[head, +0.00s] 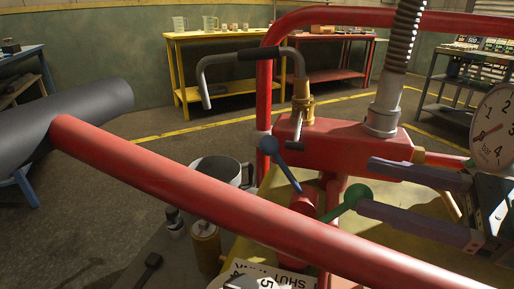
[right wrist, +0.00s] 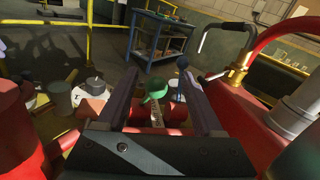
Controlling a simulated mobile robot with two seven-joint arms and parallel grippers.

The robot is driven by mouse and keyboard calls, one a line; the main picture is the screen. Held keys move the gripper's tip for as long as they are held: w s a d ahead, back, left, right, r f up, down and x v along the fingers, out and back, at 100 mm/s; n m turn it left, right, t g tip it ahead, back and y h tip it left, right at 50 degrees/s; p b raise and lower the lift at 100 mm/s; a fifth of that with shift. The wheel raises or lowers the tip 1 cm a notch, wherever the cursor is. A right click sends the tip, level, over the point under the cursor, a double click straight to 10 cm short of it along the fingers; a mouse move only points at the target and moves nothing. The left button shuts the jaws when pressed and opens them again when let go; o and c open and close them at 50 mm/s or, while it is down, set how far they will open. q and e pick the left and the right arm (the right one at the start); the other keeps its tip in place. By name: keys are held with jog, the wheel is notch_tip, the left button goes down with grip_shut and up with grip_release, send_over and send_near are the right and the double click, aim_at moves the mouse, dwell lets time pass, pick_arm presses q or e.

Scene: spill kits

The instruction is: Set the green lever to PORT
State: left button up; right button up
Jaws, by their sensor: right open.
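The green lever has a round green knob (head: 358,192) and a short green arm that runs down and left to a red pipe body (head: 305,200). In the right wrist view the green knob (right wrist: 156,84) shows between my two finger tips. My right gripper (head: 367,186) is open, with one finger above the knob and one below it in the head view. I cannot tell whether either finger touches it. A blue-knobbed lever (head: 268,145) stands just left. No PORT marking is readable. My left gripper is not in view.
A red bar (head: 220,200) crosses the foreground. A red block (head: 335,145) with a brass fitting, crank handle and grey hose stands behind. A pressure gauge (head: 493,128) is at right. A grey pot (head: 220,171) and a partly visible SHUT plate (head: 265,275) are near.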

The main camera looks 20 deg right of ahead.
jog(key=shift+v, duration=1.8)
